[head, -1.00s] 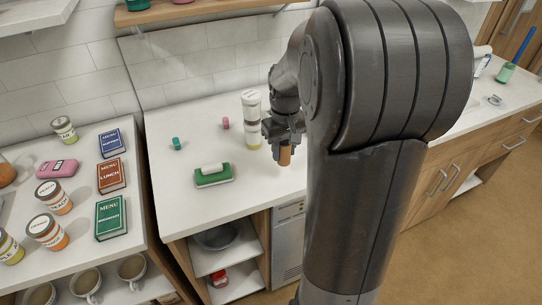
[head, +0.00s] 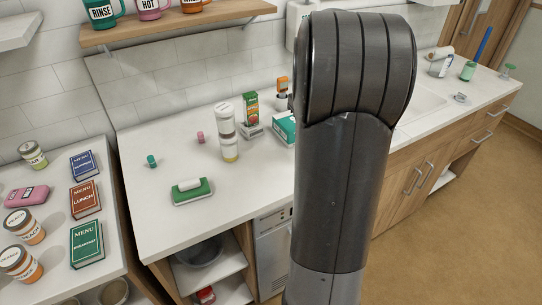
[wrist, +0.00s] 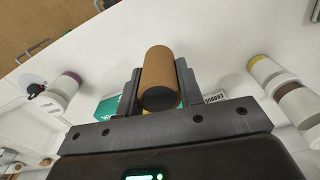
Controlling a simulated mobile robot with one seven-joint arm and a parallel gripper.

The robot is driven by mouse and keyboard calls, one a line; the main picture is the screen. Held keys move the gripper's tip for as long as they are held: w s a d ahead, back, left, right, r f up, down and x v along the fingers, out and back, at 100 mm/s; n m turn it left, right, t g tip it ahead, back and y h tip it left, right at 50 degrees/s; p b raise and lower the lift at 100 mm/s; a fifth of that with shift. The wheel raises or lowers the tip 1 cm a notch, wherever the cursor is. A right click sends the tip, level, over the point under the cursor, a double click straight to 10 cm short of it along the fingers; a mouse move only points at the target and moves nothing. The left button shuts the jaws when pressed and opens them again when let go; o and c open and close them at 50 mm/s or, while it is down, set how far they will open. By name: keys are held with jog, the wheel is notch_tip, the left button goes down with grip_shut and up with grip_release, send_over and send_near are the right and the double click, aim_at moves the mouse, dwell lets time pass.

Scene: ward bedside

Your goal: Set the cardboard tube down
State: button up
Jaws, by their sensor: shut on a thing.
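The cardboard tube (wrist: 159,75) is a short brown cylinder with a dark end. In the wrist view my gripper (wrist: 160,92) is shut on it, one finger on each side. White worktop shows around and beyond the tube, but I cannot tell whether the tube touches it. In the head view my own arm hides the gripper and the tube.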

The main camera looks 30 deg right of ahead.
jog(key=shift+w+d+f, duration=0.1)
jog(key=shift+w+f, duration=0.1)
jog(key=shift+w, duration=0.15)
jog(key=w+a+f, duration=0.2)
jog(key=w, duration=0.1)
jog(key=w+a+f, duration=0.4)
jog(key=w+a, duration=0.1)
jog(key=shift+w+f, duration=0.3)
jog(key=shift+f, duration=2)
jog(key=shift+f, duration=0.1)
jog(key=o, duration=0.9)
jog(key=shift+o, duration=0.2)
